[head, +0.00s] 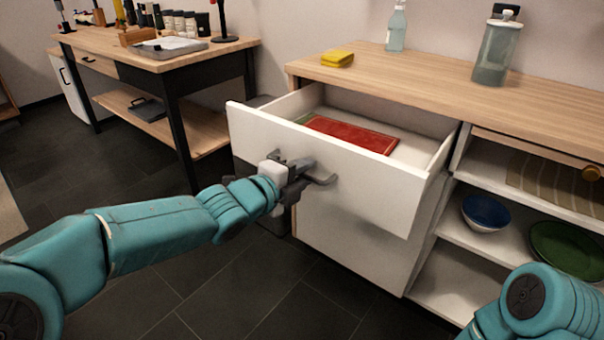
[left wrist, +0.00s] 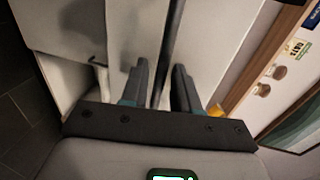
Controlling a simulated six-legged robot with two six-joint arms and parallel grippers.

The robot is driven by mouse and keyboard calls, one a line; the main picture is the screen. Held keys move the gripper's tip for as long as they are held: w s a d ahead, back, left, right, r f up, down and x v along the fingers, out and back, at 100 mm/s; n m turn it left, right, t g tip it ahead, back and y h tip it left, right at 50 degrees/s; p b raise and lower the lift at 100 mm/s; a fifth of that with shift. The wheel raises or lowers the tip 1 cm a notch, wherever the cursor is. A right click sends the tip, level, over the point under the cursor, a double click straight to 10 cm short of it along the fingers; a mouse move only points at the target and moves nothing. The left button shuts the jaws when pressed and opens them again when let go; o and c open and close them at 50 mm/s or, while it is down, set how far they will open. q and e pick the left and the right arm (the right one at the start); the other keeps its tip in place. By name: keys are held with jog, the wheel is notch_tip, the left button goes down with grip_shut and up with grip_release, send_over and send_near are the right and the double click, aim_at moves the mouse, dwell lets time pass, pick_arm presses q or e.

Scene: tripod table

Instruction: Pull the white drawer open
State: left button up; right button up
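The white drawer (head: 340,165) stands pulled well out of the cabinet, with its inside visible from above. Its grey bar handle (head: 322,181) is on the front panel. My left gripper (head: 293,177) is at the handle, in front of the panel. In the left wrist view, the two fingers of my left gripper (left wrist: 162,85) stand apart on either side of a dark bar, which looks like the handle (left wrist: 170,45). Gaps show between the bar and the fingers. My right gripper is out of view; only part of my right arm shows at lower right.
A red book-like item (head: 352,134) lies in the drawer. A yellow sponge (head: 337,58), a bottle (head: 396,27) and a glass jar (head: 496,50) stand on the wooden top. Open shelves on the right hold a blue bowl (head: 486,212) and a green plate (head: 568,248). Dark floor lies clear before the drawer.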

pick_arm(q)
jog(key=shift+s, duration=0.1)
jog(key=p+v, duration=0.4)
jog(key=v, duration=1.2)
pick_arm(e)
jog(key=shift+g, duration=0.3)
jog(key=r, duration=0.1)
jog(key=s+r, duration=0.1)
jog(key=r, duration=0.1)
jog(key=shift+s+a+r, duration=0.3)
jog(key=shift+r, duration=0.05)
pick_arm(q)
jog(key=shift+s, duration=0.1)
